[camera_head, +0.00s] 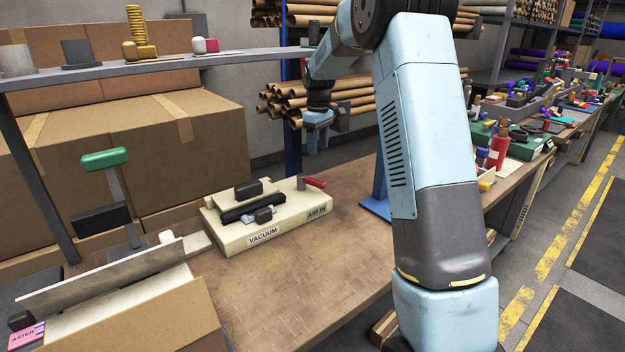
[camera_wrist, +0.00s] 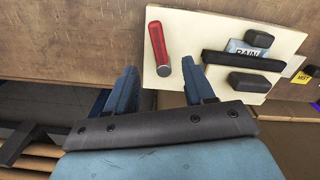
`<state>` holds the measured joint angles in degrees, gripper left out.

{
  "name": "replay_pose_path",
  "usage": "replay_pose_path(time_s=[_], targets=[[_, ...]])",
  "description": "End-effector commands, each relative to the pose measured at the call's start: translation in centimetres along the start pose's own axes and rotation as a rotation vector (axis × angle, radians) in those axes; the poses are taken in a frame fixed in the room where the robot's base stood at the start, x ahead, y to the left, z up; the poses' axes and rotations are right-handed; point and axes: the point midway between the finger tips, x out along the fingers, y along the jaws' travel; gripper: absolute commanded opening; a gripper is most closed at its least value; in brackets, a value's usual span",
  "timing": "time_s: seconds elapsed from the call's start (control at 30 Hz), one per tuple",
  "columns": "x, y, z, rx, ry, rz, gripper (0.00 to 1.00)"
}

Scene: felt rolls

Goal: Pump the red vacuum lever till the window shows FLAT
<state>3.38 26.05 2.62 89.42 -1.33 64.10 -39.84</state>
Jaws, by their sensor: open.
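The cream vacuum unit (camera_head: 285,231) lies on the wooden bench, with a VACUUM label and a second label on its front edge. Its red lever (camera_head: 314,182) sticks out at its back right corner. In the wrist view the red lever (camera_wrist: 158,48) lies just beyond and between my fingertips, apart from them. A pale packet lettered RAIN (camera_wrist: 245,48) lies partly under a black bar on the unit. I cannot read a window showing FLAT. My gripper (camera_head: 317,148) is open and empty, above the bench behind the lever; it also shows in the wrist view (camera_wrist: 160,82).
A shelf (camera_head: 150,72) with small items runs above. Cardboard tubes (camera_head: 345,95) are stacked behind my gripper. The bench right of the unit is clear.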

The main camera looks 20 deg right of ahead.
Motion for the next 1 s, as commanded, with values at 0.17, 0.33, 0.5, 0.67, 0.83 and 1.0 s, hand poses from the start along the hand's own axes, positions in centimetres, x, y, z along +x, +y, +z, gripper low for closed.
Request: replay_pose_path(time_s=[0.17,0.33,0.5,0.67,0.83,1.0], targets=[[0.9,0.5,-0.5,-0.012,-0.006,-0.006,0.53],[2.5,0.5,-0.4,-0.012,-0.007,-0.007,0.53],[5.3,0.4,-0.4,-0.012,-0.009,-0.009,0.53],[8.1,0.4,-0.4,-0.012,-0.008,-0.008,0.53],[10.6,0.4,-0.4,-0.012,-0.007,-0.007,0.53],[12.2,0.4,-0.4,-0.012,-0.006,-0.006,0.53]])
